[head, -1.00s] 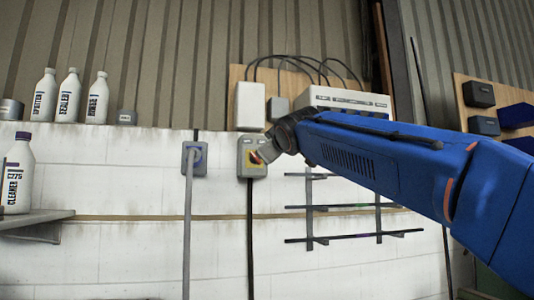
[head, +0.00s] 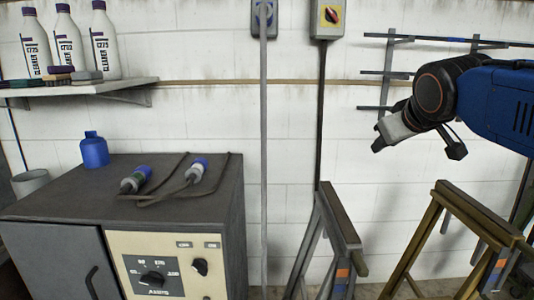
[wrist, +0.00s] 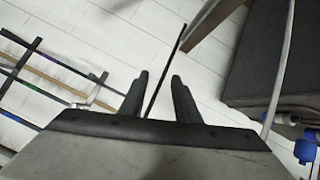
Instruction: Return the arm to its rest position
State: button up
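My arm (head: 495,100) is blue and reaches in from the right of the head view, in front of the white wall. My gripper (head: 379,144) is at its left end, pointing down and left, apart from the wall switch and the cabinet. In the wrist view my gripper (wrist: 160,76) shows two dark fingers with a clear gap between them and nothing held. A black cable shows behind the gap. The grey wall switch (head: 331,15) with a red knob on a yellow plate is above and left of my gripper.
A dark cabinet (head: 60,205) with a control panel stands at the left, with two plugs and a blue bottle (head: 94,150) on top. Two trestles (head: 340,215) stand below my arm. A wall rack (head: 390,40) is behind it. A shelf (head: 110,86) holds bottles.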

jog(key=s+f+m+g, duration=0.1)
jog(key=s+f+g, duration=0.2)
jog(key=s+f, duration=0.8)
jog(key=s+f+m+g+y, duration=0.1)
jog(key=s+f+m+g, duration=0.1)
jog(key=s+f, duration=0.9)
notch_tip(320, 180, down, 7)
jog(key=shift+s+d+r+g, duration=0.1)
jog(key=shift+s+d+g, duration=0.05)
jog(key=shift+g, duration=0.35)
